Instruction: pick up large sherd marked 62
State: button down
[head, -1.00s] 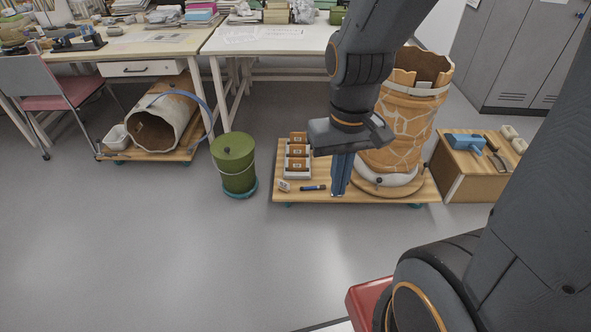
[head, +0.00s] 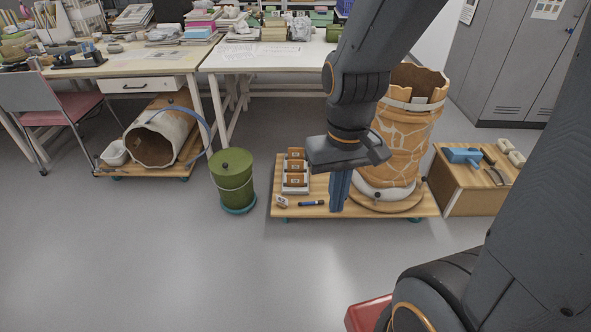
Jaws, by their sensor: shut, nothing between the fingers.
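Several orange-brown sherds (head: 296,167) with pale labels stand in a white rack on a low wooden dolly. The labels are too small to read, so I cannot tell which sherd, if any, is marked 62. My gripper (head: 339,207) points down with its blue fingers shut and empty. It is right of the rack and in front of the large cracked orange vessel (head: 404,145), hiding part of it. I cannot tell how high the fingertips are above the dolly.
The wooden dolly (head: 331,178) also carries a blue-black pen (head: 311,203) and a small pale block (head: 281,201). A green lidded bin (head: 233,182) stands to the left. A wooden box (head: 468,187) with tools stands to the right.

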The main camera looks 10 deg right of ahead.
aim_at(294, 153)
jog(key=u, duration=0.15)
jog(key=i, duration=1.9)
jog(key=z, duration=0.65)
